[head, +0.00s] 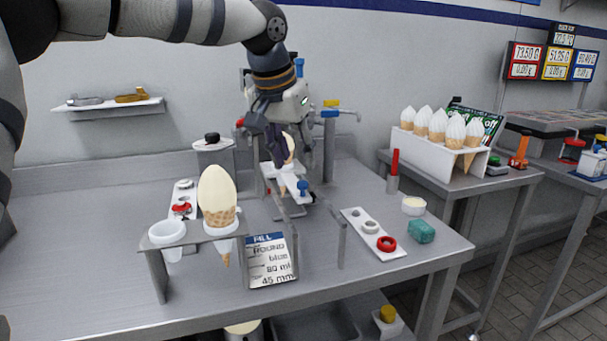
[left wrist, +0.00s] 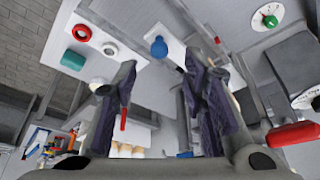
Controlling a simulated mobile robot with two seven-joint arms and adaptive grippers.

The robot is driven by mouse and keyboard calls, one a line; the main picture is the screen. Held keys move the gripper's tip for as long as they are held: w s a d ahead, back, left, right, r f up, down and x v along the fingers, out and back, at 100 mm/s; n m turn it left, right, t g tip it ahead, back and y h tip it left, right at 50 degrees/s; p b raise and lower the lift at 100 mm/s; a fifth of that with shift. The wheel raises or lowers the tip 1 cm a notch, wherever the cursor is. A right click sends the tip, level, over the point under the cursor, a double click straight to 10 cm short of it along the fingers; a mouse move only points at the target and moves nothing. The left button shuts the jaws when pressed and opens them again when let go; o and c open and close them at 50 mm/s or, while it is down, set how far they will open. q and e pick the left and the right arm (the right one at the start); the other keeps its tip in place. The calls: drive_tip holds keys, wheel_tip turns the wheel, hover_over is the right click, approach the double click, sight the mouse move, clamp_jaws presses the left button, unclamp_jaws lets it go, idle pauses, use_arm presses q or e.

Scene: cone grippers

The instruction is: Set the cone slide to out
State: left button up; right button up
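The cone slide is a white plate (head: 289,181) under the dispensing machine, with a blue knob (head: 303,187) at its front right. The same blue knob shows in the left wrist view (left wrist: 158,47), ahead of and between my fingertips. My left gripper (head: 293,163) reaches down from above, just over the slide. Its fingers are apart and nothing is between them; I see no contact with the knob. A pale cone shape behind the fingers is partly hidden. My right gripper is in neither view.
A filled cone (head: 217,195) and an empty white cup (head: 167,234) stand in a front rack. An order card (head: 269,260) reads fill, round, blue, 80 ml, 45 mm. A white plate with rings (head: 373,235) and a teal block (head: 421,231) lie at right.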

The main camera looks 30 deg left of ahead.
sight(302, 182)
use_arm(q)
drive_tip(key=x, duration=0.6)
clamp_jaws()
